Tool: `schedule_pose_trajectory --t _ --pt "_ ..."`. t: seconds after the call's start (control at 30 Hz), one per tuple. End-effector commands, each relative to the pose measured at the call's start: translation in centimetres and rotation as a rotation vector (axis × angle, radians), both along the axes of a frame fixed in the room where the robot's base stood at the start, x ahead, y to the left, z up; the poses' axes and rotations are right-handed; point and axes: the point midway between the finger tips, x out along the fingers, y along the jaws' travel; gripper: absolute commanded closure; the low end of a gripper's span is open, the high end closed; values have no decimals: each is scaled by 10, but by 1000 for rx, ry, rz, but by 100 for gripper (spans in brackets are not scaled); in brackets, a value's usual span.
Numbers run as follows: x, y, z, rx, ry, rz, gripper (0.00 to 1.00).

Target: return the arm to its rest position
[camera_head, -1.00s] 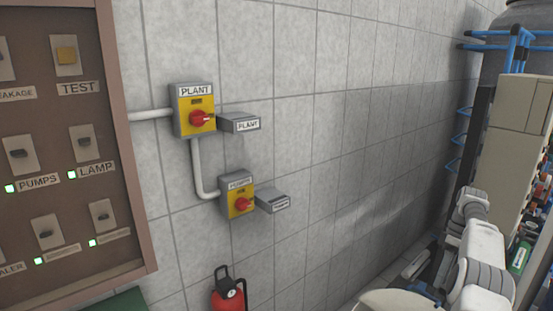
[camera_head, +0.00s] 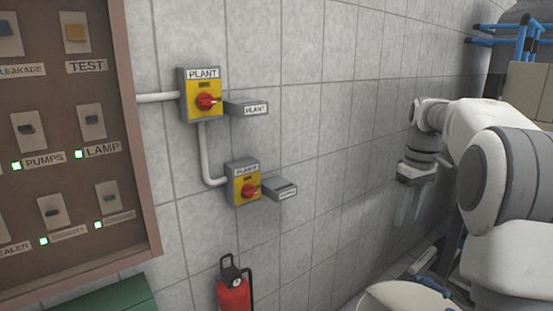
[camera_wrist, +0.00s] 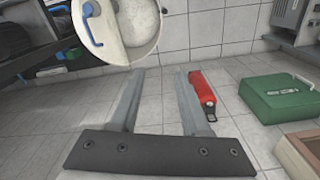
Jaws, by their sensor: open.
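My gripper (camera_head: 408,210) shows at the right of the head view, at the end of my white and grey arm. It points down beside the tiled wall, and its finger ends look pale and faint there. In the wrist view my gripper (camera_wrist: 156,88) has its two grey fingers spread apart with nothing between them. Tiled floor and wall lie beyond the fingertips.
A panel (camera_head: 75,245) with switches and lit green lamps hangs at the left. Yellow PLANT (camera_head: 201,94) and PUMPS (camera_head: 243,183) switch boxes are on the wall. A red extinguisher (camera_wrist: 202,95), green box (camera_wrist: 278,97) and whitish round container (camera_wrist: 130,30) stand below.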

Motion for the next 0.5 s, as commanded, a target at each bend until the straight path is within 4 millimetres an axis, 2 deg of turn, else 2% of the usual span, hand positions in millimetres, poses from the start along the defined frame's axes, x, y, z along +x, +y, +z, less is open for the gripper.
schedule_pose_trajectory --t 0.03,0.23,0.5 --pt "-11 13 6 -11 -22 -14 53" --pt "-56 53 21 -33 -101 -85 53" --pt "-128 98 19 -34 -214 -186 53"
